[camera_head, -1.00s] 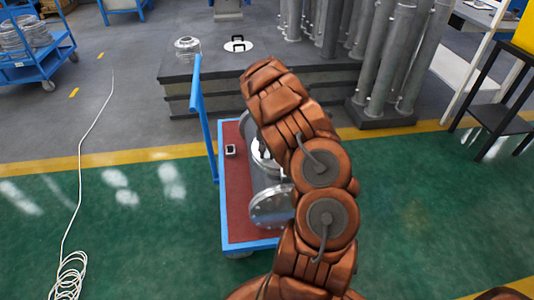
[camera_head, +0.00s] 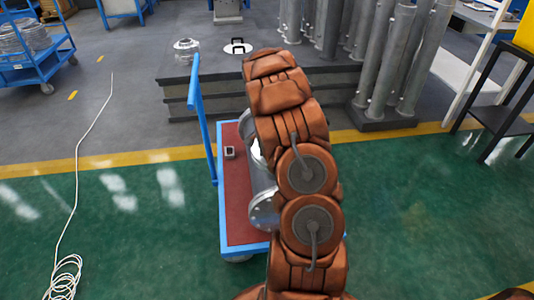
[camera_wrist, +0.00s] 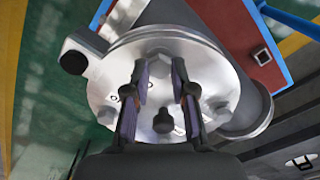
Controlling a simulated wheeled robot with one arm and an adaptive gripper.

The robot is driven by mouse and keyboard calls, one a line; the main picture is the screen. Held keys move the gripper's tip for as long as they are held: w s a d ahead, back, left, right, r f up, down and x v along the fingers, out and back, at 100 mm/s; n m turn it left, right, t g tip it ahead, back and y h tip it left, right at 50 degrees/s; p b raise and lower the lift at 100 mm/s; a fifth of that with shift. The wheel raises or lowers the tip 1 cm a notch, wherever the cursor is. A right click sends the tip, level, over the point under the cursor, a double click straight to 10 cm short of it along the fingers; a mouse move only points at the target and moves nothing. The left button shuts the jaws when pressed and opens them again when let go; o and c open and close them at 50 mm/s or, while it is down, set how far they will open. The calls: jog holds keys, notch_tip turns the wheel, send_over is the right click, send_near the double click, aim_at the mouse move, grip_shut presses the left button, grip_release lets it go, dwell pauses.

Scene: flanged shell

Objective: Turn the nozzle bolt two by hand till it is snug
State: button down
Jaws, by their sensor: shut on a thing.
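The shell's round nozzle flange (camera_wrist: 112,80) fills the middle of the wrist view, a shiny metal disc with several bolts around its rim. My gripper (camera_wrist: 160,68) reaches over it, its two fingers on either side of a bolt head (camera_wrist: 157,53) near the far rim. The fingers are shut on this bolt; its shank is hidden. In the head view the shell (camera_head: 262,178) lies on the cart, partly covered by my arm, which hides my gripper there.
The cart has a red deck (camera_head: 239,205) and a blue handle (camera_head: 203,120). A small square block (camera_head: 229,152) sits on the deck. A grey platform (camera_head: 210,90) and upright pipes (camera_head: 385,60) stand behind.

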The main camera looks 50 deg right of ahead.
jog(key=shift+m, duration=1.3)
jog(key=shift+r, duration=0.1)
jog(key=c, duration=1)
grip_release()
jog(key=shift+o, duration=0.2)
notch_tip(320, 180, up, 12)
